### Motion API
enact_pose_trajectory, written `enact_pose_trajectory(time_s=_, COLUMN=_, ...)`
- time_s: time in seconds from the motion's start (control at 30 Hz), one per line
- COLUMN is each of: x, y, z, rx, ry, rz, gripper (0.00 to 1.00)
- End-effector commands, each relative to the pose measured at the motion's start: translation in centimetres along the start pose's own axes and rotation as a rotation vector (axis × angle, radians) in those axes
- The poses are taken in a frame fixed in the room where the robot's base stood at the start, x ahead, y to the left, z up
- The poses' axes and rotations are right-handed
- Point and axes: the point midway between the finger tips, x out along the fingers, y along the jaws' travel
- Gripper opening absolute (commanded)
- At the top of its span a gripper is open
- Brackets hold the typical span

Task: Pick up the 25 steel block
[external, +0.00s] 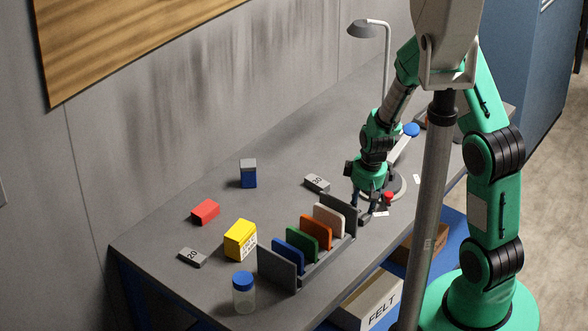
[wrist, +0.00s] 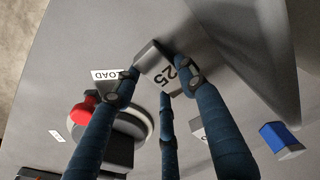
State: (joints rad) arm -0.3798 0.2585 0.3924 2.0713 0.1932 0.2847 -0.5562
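The steel block marked 25 (wrist: 152,62) is grey with a pale numbered face and lies on the grey bench near the rack's end plate. In the external view it is mostly hidden by my fingers. My gripper (wrist: 160,78) has three dark blue fingers, spread apart with their tips around the block's near part. In the external view my gripper (external: 365,207) points down, low over the bench beside the rack. The fingers look open; I cannot tell whether any tip touches the block.
A rack (external: 276,268) with several coloured plates stands left of my gripper. Block 30 (external: 317,183) and block 20 (external: 193,257) lie apart.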

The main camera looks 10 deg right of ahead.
Motion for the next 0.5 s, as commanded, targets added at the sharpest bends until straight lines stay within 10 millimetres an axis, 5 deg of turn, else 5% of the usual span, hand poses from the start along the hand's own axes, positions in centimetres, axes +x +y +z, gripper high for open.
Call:
enact_pose_trajectory(time_s=0.17, x=-0.03, y=0.01, z=-0.04, rx=0.0, ry=0.001, rz=0.0, gripper=0.04)
enact_pose_trajectory(time_s=0.5, x=-0.31, y=0.01, z=-0.09, rx=0.0, ry=0.001, rz=0.0, gripper=0.04)
